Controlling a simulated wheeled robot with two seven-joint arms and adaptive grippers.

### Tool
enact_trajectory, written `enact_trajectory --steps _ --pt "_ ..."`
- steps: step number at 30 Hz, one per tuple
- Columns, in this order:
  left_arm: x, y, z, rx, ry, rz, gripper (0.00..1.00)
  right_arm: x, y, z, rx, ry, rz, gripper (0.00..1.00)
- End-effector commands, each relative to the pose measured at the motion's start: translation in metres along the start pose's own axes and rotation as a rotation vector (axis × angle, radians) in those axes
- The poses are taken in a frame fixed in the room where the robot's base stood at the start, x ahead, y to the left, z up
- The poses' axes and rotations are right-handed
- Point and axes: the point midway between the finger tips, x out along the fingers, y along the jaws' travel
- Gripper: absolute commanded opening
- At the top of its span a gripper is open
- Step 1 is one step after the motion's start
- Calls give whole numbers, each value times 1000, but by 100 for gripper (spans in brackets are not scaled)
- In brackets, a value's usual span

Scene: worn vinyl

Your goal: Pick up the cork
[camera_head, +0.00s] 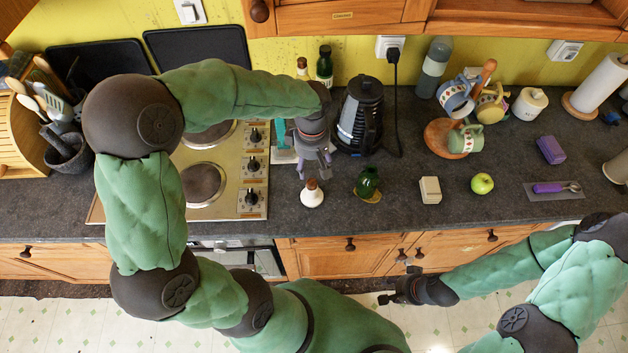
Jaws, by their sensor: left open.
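A small brown cork-like piece (311,184) sits at the top of a round white vessel (312,198) on the dark counter, near the hob's right edge. I cannot tell whether it is a loose cork or part of the vessel. My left gripper (315,170) is open and points down just above and behind it, with nothing between its fingers. In this view its fingertips look close to the brown piece; touching cannot be told. My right gripper (397,284) is low in front of the cabinets, its fingers apart and empty.
A green glass vessel (368,182), a cream block (430,190) and a green apple (482,183) stand to the right. A black kettle (360,115) stands close behind. The hob (228,170) is left. The counter front is clear.

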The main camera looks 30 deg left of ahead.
Motion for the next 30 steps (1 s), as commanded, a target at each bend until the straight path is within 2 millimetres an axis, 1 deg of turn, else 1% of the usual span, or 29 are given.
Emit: enact_trajectory --steps 1,3,11,18,21,24,30 --pt "10 0 0 1 0 -3 59 2 1 0 0 0 0 40" --pt "18 0 0 2 0 -2 59 3 1 0 0 0 0 40" --pt "35 -1 -1 1 -1 -1 59 4 1 0 0 1 0 40" --pt "69 -4 -4 3 -1 -2 59 7 2 -1 0 1 0 40" --pt "77 -4 -4 3 -1 0 59 8 3 -1 0 1 0 40" --pt "80 -4 -4 2 -1 1 59 8 3 -1 0 1 0 40" --pt "80 -4 -4 2 -1 2 59 8 3 -1 0 1 0 40"
